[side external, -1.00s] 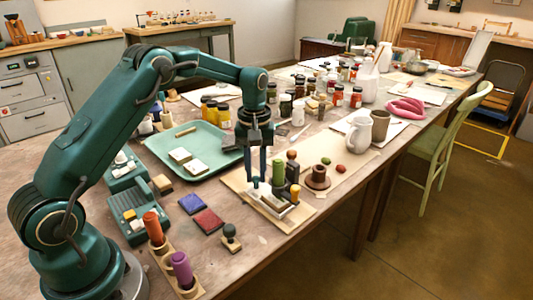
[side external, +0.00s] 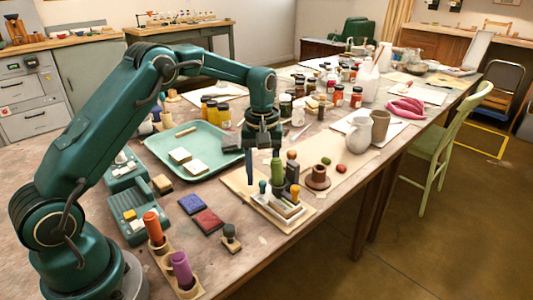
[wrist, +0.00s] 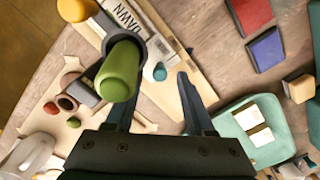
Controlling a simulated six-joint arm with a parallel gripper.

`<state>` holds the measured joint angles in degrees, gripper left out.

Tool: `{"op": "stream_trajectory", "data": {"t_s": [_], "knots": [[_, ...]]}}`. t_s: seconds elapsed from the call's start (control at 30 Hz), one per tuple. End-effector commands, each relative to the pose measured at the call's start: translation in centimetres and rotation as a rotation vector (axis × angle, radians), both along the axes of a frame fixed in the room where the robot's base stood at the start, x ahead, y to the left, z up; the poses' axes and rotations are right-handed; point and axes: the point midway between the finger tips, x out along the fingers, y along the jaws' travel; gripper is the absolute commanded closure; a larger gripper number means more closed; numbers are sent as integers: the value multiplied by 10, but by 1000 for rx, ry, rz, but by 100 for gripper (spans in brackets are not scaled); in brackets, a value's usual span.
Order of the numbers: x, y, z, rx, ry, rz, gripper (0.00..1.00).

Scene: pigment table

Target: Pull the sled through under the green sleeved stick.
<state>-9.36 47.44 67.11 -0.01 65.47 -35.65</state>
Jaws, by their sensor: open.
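A green sleeved stick (side external: 278,170) stands upright on the pale wooden board. In the wrist view the green stick (wrist: 120,68) looms close, overlapping my left finger. A small teal knob (side external: 262,187) stands beside it; in the wrist view the knob (wrist: 160,72) lies between my fingers, untouched as far as I can see. I cannot tell for sure which low piece is the sled. My gripper (side external: 262,168) is open and empty above the board, fingers pointing down; it also shows in the wrist view (wrist: 155,82).
A dark upright block and an orange-topped peg (side external: 292,157) crowd the stick's right side. A brown cup-like piece (side external: 317,177) stands farther right. A green tray (side external: 200,145) lies behind left. Blue (side external: 191,203) and red (side external: 207,221) pads lie left of the board.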

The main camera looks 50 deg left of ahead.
Motion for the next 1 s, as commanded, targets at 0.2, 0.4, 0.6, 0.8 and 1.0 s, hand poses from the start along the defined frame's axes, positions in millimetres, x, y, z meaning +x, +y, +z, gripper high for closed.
{"op": "stream_trajectory", "data": {"t_s": [0.2,0.4,0.6,0.8,1.0], "knots": [[1,0,30,1,-7,0,46],[1,0,47,1,-5,0,46],[0,0,48,0,-3,0,46],[2,-2,55,4,-23,-6,46],[-3,-10,101,18,-120,-27,46]]}}
